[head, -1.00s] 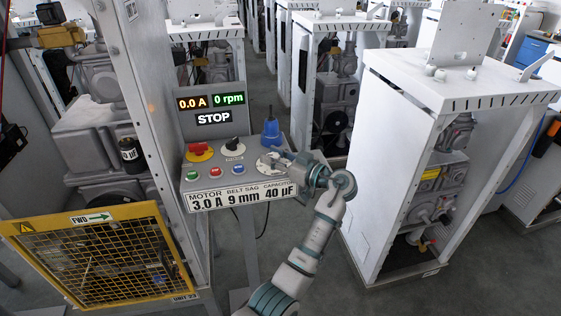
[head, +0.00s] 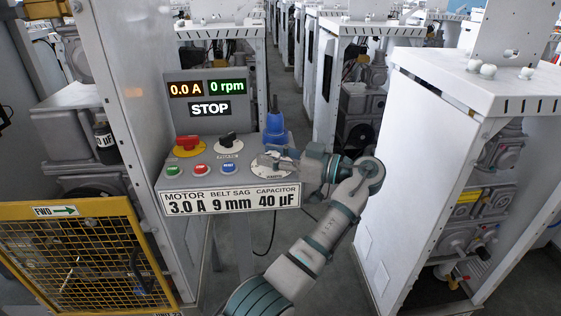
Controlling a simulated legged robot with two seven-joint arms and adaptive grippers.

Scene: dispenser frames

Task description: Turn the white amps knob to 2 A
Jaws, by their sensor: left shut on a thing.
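The white amps knob sits on a round white dial (head: 266,174) at the right end of the grey control panel (head: 236,180). My left gripper (head: 283,163) reaches in from the right side of the panel and is shut on the white amps knob. The fingers hide most of the knob and part of its scale, so the setting cannot be read. The display (head: 206,97) reads 0.0 A, 0 rpm and STOP. My right gripper is not in view.
A red switch (head: 187,143) on yellow, a black knob (head: 228,140) and small green, red and blue buttons share the panel. A blue plug (head: 276,130) stands behind the dial. A label plate (head: 230,199) reads 3.0 A, 9 mm, 40 µF. White cabinets flank the panel.

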